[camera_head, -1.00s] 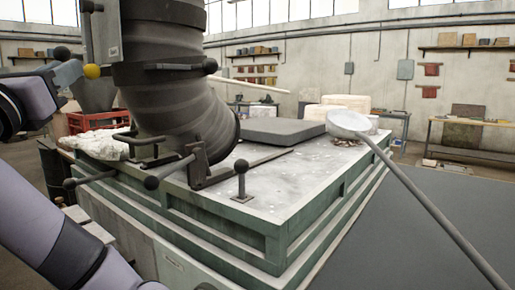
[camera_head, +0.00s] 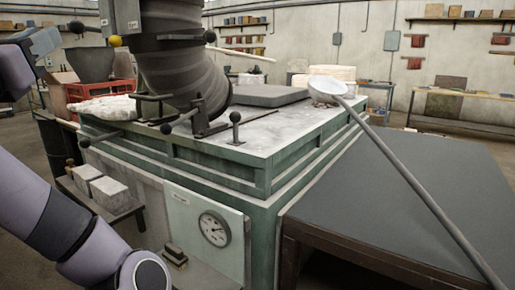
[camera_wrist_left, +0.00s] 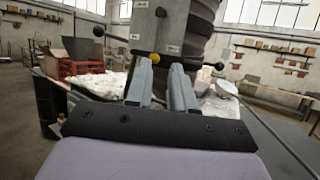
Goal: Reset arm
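My left arm comes in from the left, and its gripper (camera_head: 40,42) is at the upper left edge, left of the big dark pipe. In the left wrist view the two grey fingers (camera_wrist_left: 160,75) stand apart with nothing held between them. A ladle (camera_head: 328,86) has its pale bowl over the right rear part of the furnace top; I cannot tell if it touches. Its long grey handle (camera_head: 420,190) slants down to the lower right and leaves the picture. My right gripper is not in view.
The green furnace (camera_head: 262,190) carries the dark ribbed pipe (camera_head: 185,72), with black ball-ended levers at its foot. A gauge (camera_head: 214,229) is on its front. A dark flat table (camera_head: 410,190) stands right. A red crate (camera_head: 98,92) is behind left. Floor shows between furnace and back wall.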

